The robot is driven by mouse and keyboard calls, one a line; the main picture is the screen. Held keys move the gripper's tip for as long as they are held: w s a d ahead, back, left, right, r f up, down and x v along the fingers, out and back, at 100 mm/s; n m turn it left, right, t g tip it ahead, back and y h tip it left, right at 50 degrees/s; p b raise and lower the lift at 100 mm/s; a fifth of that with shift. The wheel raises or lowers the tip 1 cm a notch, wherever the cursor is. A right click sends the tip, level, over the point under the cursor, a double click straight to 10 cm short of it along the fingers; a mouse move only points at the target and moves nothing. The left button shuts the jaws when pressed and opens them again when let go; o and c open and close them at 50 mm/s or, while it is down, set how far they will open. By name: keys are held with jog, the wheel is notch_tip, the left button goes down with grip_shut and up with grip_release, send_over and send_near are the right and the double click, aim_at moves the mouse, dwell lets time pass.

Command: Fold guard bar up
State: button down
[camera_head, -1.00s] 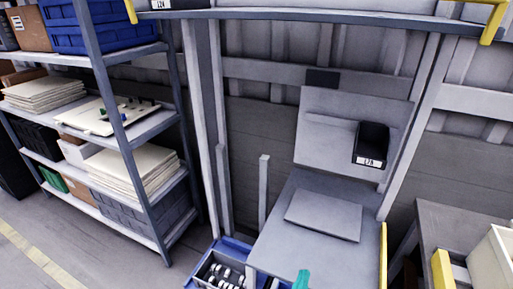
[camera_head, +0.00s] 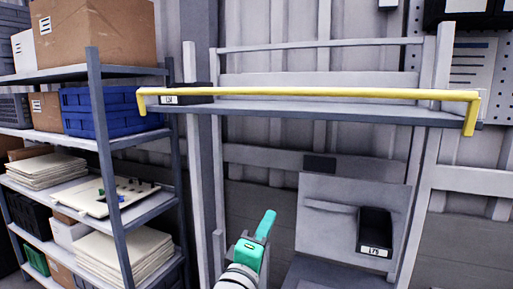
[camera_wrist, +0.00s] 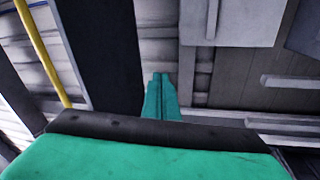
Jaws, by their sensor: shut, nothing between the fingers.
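The yellow guard bar (camera_head: 310,93) runs level across the front of the upper shelf (camera_head: 290,106), just above its front edge. Its two ends bend downward. My teal gripper (camera_head: 267,214) is below the bar and shelf, left of the middle of the bay, pointing up and apart from the bar. Its fingers are shut with nothing between them. In the wrist view the closed fingertips (camera_wrist: 160,78) show at the centre, and a yellow bar (camera_wrist: 42,50) runs along the upper left, clear of them.
A small black labelled bin (camera_head: 186,95) sits behind the bar's left end. Another black bin (camera_head: 375,232) hangs on the grey back panel below. A rack with boxes (camera_head: 95,35) and blue crates (camera_head: 105,112) stands at the left. Open space lies between my gripper and the shelf.

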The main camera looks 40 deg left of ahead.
jog(key=s+a+r+n+t, duration=0.15)
jog(key=s+r, duration=0.25)
jog(key=r, duration=0.8)
send_near(261, 92)
jog(key=x, duration=0.6)
jog(key=shift+w, duration=0.25)
jog(key=shift+a, duration=0.1)
